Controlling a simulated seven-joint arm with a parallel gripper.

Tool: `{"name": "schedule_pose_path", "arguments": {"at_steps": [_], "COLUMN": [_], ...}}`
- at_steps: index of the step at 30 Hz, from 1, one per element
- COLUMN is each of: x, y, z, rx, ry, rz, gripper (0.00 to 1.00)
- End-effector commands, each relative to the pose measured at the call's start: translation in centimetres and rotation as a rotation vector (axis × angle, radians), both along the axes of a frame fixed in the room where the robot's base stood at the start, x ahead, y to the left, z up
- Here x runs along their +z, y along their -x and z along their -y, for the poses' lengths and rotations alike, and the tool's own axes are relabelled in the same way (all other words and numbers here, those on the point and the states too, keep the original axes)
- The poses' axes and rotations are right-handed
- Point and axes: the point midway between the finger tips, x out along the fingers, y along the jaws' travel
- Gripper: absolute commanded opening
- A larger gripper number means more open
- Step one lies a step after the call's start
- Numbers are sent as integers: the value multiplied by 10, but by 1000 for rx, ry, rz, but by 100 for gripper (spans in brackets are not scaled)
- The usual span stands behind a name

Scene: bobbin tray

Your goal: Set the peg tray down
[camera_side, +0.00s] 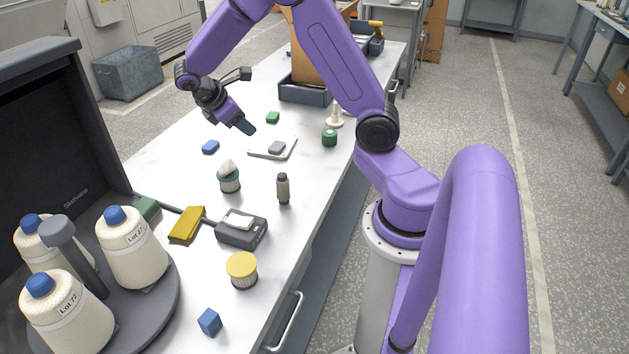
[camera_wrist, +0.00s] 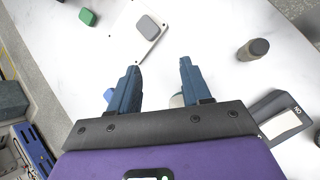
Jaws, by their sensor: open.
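A flat white plate (camera_side: 259,153) with a grey rounded block (camera_side: 277,148) on it lies on the white table; it looks like the peg tray. In the wrist view the plate (camera_wrist: 121,40) is near the top, with small dark holes and the grey block (camera_wrist: 148,27) near one edge. My gripper (camera_side: 244,127) is in the air above the table, to the upper left of the plate in the side view. In the wrist view my gripper (camera_wrist: 160,68) has its two blue fingers apart with nothing between their tips. The plate stands clear of the fingers.
A grey bin (camera_side: 304,95) stands behind.

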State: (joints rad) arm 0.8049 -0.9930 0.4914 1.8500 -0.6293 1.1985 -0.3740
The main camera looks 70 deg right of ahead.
Motion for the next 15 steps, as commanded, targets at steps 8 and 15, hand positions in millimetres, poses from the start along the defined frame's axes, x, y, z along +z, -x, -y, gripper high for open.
{"name": "schedule_pose_path", "arguments": {"at_steps": [8,15], "x": [25,34], "y": [82,180], "z": [-124,-182], "rx": [108,163], "ry": [-252,-486], "rz": [142,169], "gripper": [48,48]}}
